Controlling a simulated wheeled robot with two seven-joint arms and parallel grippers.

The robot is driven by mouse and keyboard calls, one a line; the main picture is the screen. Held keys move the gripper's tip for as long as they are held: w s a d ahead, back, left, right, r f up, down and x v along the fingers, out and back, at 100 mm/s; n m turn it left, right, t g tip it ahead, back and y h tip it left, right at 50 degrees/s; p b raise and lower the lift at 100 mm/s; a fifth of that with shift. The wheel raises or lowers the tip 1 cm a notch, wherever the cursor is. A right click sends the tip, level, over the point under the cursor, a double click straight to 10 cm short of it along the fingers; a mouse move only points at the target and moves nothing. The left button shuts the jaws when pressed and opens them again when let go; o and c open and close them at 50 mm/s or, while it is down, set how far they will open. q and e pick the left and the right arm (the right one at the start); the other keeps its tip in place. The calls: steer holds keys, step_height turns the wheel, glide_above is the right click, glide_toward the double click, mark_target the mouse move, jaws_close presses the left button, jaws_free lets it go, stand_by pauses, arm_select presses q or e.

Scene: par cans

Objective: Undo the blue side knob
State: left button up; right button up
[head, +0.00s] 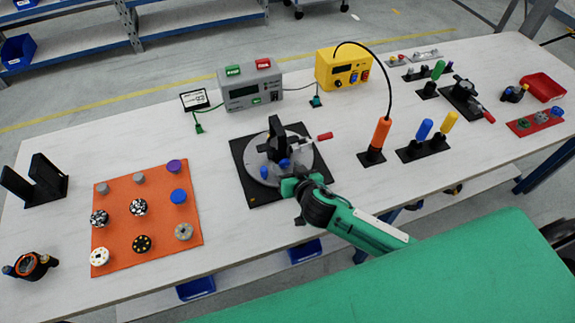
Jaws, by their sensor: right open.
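A round grey fixture (303,160) with a black upright part (276,135) sits on a black square plate (246,160) in the middle of the table. Two small blue knobs show at its near side, one at the left (264,172) and one at the right (285,164). I cannot tell which is the side knob. My right gripper (288,181) is open at the near edge of the fixture, just below the right blue knob. Whether it touches the knob is too small to tell. My left gripper is not in view.
A red-tipped lever (324,136) sticks out right of the fixture. An orange mat (160,215) with several round pieces lies to the left. An orange-handled tool (379,138) stands in a holder to the right. A grey box (250,88) and yellow box (342,69) stand behind.

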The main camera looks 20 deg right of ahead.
steer(key=shift+w+f, duration=0.15)
steer(key=shift+w, duration=0.3)
steer(key=c, duration=1)
